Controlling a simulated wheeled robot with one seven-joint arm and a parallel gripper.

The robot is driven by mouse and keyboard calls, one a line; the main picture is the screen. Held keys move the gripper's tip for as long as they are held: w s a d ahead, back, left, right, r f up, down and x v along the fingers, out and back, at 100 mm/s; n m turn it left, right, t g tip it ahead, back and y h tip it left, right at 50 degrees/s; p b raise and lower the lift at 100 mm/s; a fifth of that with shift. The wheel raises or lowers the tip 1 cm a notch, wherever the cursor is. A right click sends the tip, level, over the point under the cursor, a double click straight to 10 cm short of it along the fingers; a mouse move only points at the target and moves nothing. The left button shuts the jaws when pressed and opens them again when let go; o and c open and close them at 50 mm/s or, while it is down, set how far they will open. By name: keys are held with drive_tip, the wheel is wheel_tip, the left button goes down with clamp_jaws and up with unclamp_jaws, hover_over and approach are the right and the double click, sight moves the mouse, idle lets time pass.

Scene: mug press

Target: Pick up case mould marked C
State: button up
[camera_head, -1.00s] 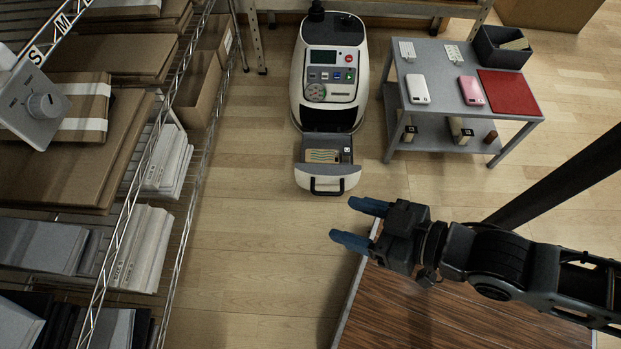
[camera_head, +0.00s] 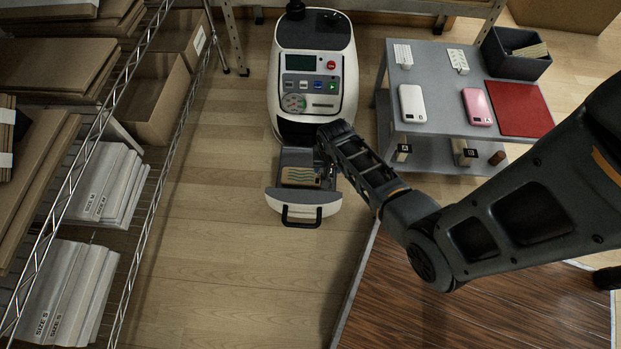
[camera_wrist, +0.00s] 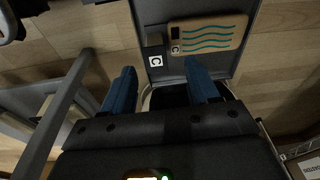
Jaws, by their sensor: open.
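The case mould marked C (camera_wrist: 155,60) shows in the wrist view as a dark block with a white C tag, in the open drawer (camera_head: 274,197) of the white machine. In the head view my gripper (camera_head: 330,145) hides it. Beside it lies a tan phone case (camera_wrist: 208,37) with teal wavy lines and a small C; the case also shows in the head view (camera_head: 299,177). In the wrist view my gripper (camera_wrist: 160,72) is open and empty, its blue fingers on either side of the tag, apart from the mould as far as I can tell.
The white machine (camera_head: 313,60) stands behind the drawer. A grey table (camera_head: 437,75) at right bears a white phone, a pink phone, a red mat and a dark bin; moulds tagged A (camera_head: 404,152) and B sit on its lower shelf. A wire rack (camera_head: 185,110) stands left.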

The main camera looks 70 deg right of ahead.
drive_tip(key=shift+w+d+f+m+g, duration=0.1)
drive_tip(key=shift+d+f+m+g, duration=0.1)
drive_tip(key=shift+d, duration=0.25)
drive_tip(key=shift+d+f+m+g, duration=0.1)
drive_tip(key=shift+d+m, duration=0.1)
drive_tip(key=shift+d, duration=0.25)
drive_tip(key=f+b, duration=0.1)
drive_tip(key=f, duration=0.1)
drive_tip(key=f+b, duration=0.2)
drive_tip(key=f, duration=0.1)
drive_tip(key=d+f+b, duration=0.1)
drive_tip(key=f+b, duration=0.1)
drive_tip(key=shift+f, duration=0.3)
drive_tip(key=shift+w+r, duration=0.1)
clamp_jaws()
